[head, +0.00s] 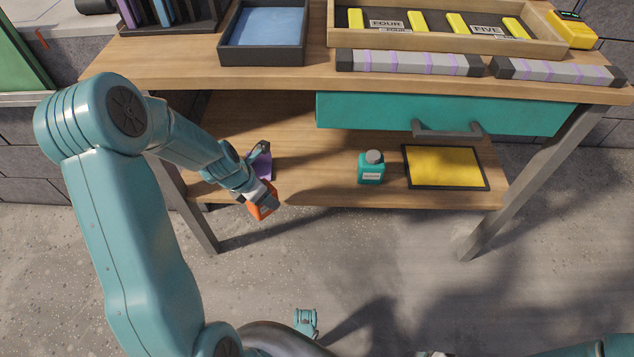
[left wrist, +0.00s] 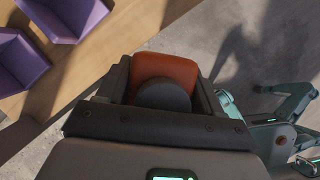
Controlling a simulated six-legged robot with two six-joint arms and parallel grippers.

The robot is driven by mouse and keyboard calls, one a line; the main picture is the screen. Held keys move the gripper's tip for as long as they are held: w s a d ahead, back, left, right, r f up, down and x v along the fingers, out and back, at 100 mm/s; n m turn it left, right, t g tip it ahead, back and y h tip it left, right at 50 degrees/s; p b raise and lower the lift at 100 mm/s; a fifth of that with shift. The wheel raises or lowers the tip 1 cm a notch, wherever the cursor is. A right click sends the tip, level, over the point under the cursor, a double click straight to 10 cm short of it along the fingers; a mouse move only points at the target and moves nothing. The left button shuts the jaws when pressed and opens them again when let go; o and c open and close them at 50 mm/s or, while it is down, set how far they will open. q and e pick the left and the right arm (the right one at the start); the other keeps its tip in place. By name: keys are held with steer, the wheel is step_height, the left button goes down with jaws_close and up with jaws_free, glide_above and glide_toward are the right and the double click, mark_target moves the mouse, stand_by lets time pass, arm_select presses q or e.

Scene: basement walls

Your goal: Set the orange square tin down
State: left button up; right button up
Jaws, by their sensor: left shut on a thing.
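The orange square tin (head: 262,207) is held in my left gripper (head: 260,197), out at the front edge of the lower shelf (head: 315,180), left of its middle. In the left wrist view the orange tin (left wrist: 165,68) sits between the two dark fingers of my left gripper (left wrist: 163,85), its round dark cap (left wrist: 163,97) facing the camera. The floor and the shelf edge show beyond it. A purple open holder (head: 263,168) is on the shelf just behind the gripper, partly hidden by it.
Bare wood lies between the gripper and the bottle. Above are a teal drawer (head: 370,112) and the bench top (head: 160,62). Purple compartments (left wrist: 70,15) show in the wrist view.

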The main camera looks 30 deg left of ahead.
arm_select(q)
steer(key=w+d, duration=0.1)
steer(key=w, duration=0.4)
steer(key=w+d+b, duration=0.1)
steer(key=w, duration=0.5)
steer(key=w+d, duration=0.2)
steer(key=w, duration=0.3)
steer(key=shift+w, duration=0.3)
steer(key=shift+w+f+b, duration=0.1)
steer(key=shift+f+b, duration=1.05)
steer(key=shift+f, duration=0.55)
steer(key=shift+f, duration=0.2)
steer(key=o, duration=1.4)
steer(key=shift+r, duration=0.1)
